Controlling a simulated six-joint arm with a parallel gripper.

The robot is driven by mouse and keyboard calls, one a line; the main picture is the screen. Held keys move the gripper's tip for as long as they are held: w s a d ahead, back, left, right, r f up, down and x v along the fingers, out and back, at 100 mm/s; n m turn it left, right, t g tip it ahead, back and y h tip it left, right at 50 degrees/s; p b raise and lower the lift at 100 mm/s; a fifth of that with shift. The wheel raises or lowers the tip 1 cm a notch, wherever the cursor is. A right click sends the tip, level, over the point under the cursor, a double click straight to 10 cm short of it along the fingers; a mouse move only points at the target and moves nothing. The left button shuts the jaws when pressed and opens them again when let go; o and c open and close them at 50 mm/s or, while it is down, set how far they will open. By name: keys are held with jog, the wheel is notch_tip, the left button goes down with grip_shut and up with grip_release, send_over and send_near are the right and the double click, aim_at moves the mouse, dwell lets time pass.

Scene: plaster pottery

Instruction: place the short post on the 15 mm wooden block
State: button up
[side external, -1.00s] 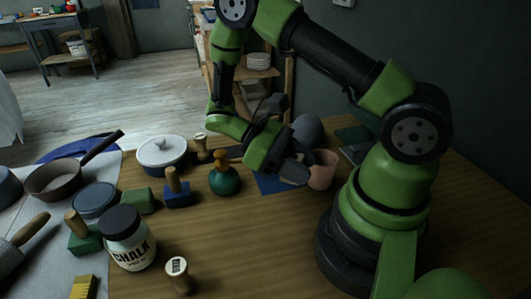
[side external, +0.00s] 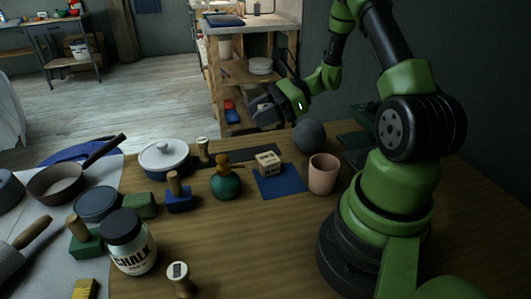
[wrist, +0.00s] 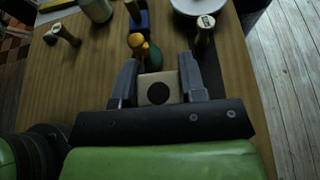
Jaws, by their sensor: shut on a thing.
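My gripper (side external: 264,114) hangs in the air above and behind the blue mat (side external: 284,183) in the side view. In the wrist view my gripper (wrist: 159,72) has its fingers on either side of a tan square piece with a dark round hole, the short post (wrist: 147,98), which it holds. In the wrist view I cannot make the block out.
A stamp on a blue base (side external: 178,196), a white-lidded pot (side external: 164,157) and a chalk jar (side external: 130,246) stand farther left.

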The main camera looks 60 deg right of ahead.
aim_at(261, 159)
notch_tip(261, 159, down, 9)
jog(key=shift+r, duration=0.2)
dwell(0.3)
jog(key=o, duration=1)
jog(key=shift+f, duration=0.15)
